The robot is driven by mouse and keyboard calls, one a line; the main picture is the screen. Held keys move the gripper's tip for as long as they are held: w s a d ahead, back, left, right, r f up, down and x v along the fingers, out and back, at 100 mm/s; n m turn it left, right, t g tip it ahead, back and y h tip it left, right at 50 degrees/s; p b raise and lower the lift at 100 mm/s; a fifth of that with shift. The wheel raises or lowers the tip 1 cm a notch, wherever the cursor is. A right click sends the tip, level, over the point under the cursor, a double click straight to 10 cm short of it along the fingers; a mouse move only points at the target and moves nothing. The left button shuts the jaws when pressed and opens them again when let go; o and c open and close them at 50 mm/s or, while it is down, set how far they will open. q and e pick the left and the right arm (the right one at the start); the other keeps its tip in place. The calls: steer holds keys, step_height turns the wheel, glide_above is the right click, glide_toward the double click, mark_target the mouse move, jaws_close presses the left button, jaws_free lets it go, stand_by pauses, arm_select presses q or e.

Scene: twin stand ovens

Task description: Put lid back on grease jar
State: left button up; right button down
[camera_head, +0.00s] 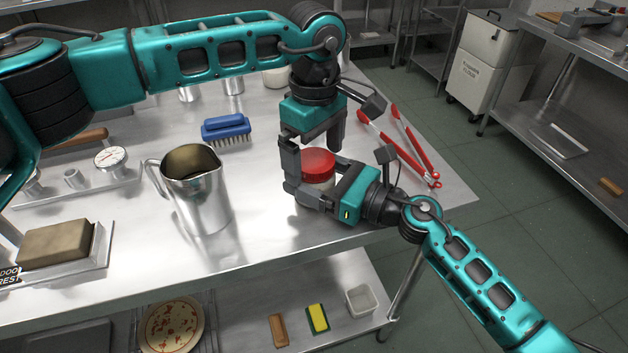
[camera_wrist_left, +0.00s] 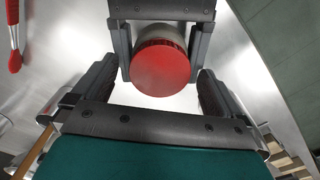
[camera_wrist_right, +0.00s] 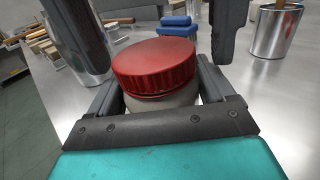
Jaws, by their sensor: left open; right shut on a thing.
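The grease jar (camera_head: 314,188) is pale and stands near the table's right front edge. The red lid (camera_head: 318,163) sits on top of it; I cannot tell if it is fully seated. It also shows in the left wrist view (camera_wrist_left: 162,68) and right wrist view (camera_wrist_right: 155,64). My right gripper (camera_head: 312,190) is shut on the jar's body, below the lid, from the right. My left gripper (camera_head: 312,147) is open and points down over the lid, its fingers on either side and apart from it in the left wrist view. The far side of the jar is hidden.
A metal pitcher (camera_head: 195,195) stands left of the jar. A blue brush (camera_head: 226,130) lies behind it, and red-handled tongs (camera_head: 408,148) lie to the right. The steel table (camera_head: 265,240) is bare in front. A lower shelf (camera_head: 250,300) holds several items.

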arm_select(q)
steer(key=shift+r, duration=0.1)
step_height(320, 180, up, 12)
stand_by(0.4)
arm_select(e)
jaws_free()
steer(key=b+v, duration=0.2)
steer(key=v, duration=0.9)
steer(key=shift+s+d+f, duration=0.2)
steer(key=shift+d, duration=0.1)
arm_select(q)
steer(key=shift+f, duration=1.15)
arm_select(e)
steer(key=shift+s+d+r, duration=0.15)
steer(key=shift+s+d, duration=0.2)
steer(key=shift+d, duration=0.2)
